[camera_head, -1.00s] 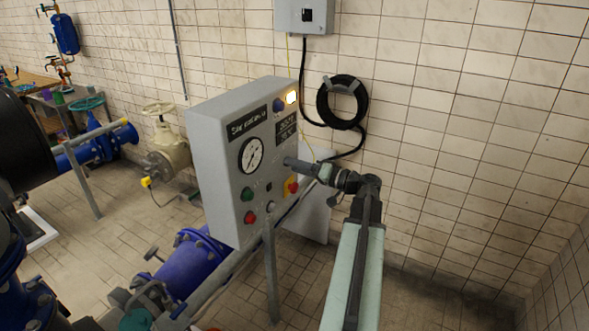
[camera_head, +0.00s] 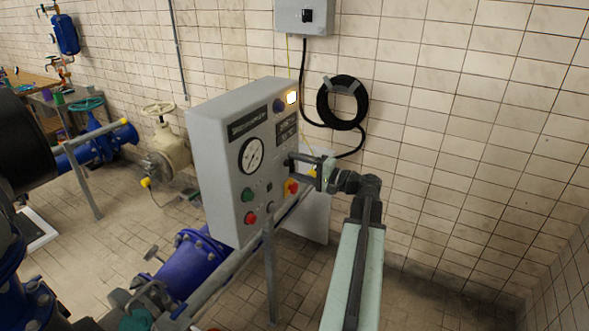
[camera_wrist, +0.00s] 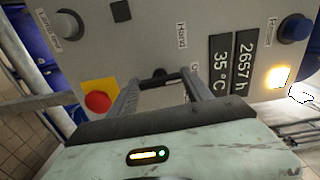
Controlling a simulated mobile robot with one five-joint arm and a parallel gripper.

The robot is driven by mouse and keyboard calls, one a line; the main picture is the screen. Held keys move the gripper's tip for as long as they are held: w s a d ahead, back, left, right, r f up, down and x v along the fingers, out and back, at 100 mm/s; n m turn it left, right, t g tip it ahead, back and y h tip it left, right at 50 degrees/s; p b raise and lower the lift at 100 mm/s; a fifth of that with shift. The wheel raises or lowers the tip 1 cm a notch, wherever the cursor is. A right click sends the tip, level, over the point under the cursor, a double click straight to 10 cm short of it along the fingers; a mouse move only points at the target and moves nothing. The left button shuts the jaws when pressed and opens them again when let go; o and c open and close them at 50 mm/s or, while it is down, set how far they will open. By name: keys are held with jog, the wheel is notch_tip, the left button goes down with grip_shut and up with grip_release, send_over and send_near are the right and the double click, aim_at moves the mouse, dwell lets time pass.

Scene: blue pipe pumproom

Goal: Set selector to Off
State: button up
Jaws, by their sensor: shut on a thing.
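The grey control cabinet (camera_head: 215,165) stands in the middle of the head view. My gripper (camera_head: 291,164) reaches its front face from the right. In the wrist view my gripper (camera_wrist: 160,77) has its two fingers on either side of a dark selector knob (camera_wrist: 158,76) and is shut on it. A label reading "Hand" stands above the knob; another label is partly hidden by a finger. The knob's pointing direction cannot be made out.
A red emergency button (camera_wrist: 97,102) on a yellow plate sits close to the left finger. A lit lamp (camera_wrist: 278,77), a blue button (camera_wrist: 295,27) and dark displays (camera_wrist: 222,65) are to the right. A gauge (camera_head: 251,155) is on the cabinet. Blue pipework (camera_head: 190,262) lies below.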

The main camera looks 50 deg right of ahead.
jog(key=shift+d+m, duration=0.15)
jog(key=shift+m, duration=0.25)
jog(key=o, duration=1.4)
jog(key=shift+c, duration=0.2)
jog(key=v, duration=0.7)
jog(key=shift+s, duration=0.4)
